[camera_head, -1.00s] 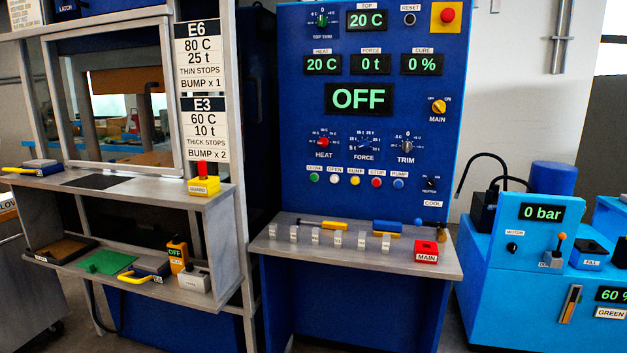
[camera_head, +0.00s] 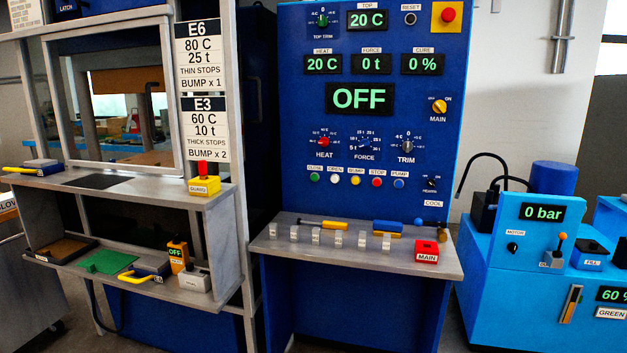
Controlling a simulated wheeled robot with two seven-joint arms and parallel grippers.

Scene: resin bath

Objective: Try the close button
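The close button is the small green button (camera_head: 314,178) at the left end of a button row low on the blue control panel (camera_head: 300,118). Its small label above it seems to read CLOSE. To its right are a white open button (camera_head: 334,179), a yellow bump button (camera_head: 355,180), a red stop button (camera_head: 377,182) and a blue pump button (camera_head: 398,184). The main display (camera_head: 360,98) reads OFF. The readouts above show 20 C, 0 t and 0 %. Neither of my grippers is in view.
A grey shelf (camera_head: 285,247) with tagged pieces and a red MAIN block (camera_head: 427,252) juts out below the panel. At left stands a framed press with a yellow guard box (camera_head: 204,187) on its ledge. A light-blue pump unit (camera_head: 500,270) reading 0 bar stands at right.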

